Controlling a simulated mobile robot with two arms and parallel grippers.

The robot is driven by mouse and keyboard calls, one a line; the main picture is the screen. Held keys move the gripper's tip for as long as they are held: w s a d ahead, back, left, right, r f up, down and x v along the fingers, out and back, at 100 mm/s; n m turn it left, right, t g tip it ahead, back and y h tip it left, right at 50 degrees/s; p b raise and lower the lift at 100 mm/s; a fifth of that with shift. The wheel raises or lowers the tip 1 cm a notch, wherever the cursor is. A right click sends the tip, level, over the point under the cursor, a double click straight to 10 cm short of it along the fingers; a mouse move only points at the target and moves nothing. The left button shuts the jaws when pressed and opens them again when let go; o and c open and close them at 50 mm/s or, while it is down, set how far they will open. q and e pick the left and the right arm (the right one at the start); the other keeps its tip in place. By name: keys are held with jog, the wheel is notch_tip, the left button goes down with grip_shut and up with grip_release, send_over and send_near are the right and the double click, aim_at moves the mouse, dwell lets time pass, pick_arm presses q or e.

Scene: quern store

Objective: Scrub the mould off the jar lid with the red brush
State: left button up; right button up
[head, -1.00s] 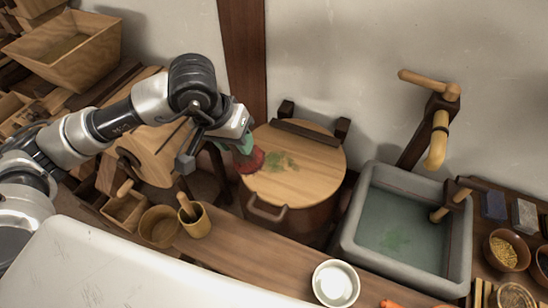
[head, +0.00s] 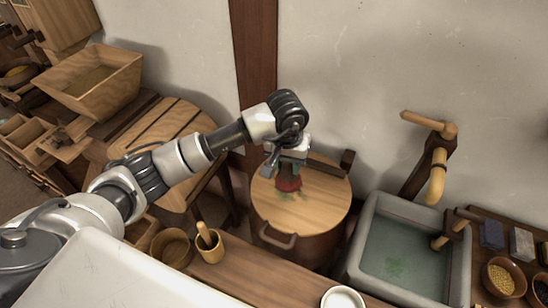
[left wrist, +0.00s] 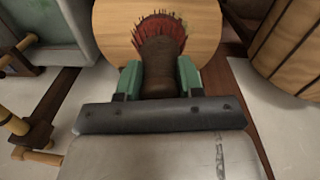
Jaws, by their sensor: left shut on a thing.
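The jar lid (head: 328,208), a round pale wooden disc on a brown jar, has a hinge bar at its back and a handle at its front. The red brush (head: 288,184) is over the middle of the lid, its bristles apparently down at the wood. Green mould (head: 284,196) shows around the bristles; the brush hides part of the patch. My left gripper (head: 291,164) is shut on the brush from above. In the left wrist view the green finger pads (left wrist: 159,78) flank its dark brown handle (left wrist: 158,68), red bristles beyond on the lid (left wrist: 205,28). My right gripper is not in view.
A grey stone basin (head: 352,245) of water stands right of the jar, with a wooden tap (head: 437,178) above. A wooden counter (head: 270,277) runs along the front, holding a cup (head: 209,248) and a white bowl (head: 342,298). A slatted round wooden piece (head: 150,140) is at left.

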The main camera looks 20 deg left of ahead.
aim_at(292, 178)
pick_arm(q)
jog(key=shift+w+d+f, duration=0.2)
jog(key=shift+d+f, duration=0.15)
jog(key=shift+d, duration=0.25)
jog(key=shift+f+b, duration=1)
jog(key=shift+f, duration=1.55)
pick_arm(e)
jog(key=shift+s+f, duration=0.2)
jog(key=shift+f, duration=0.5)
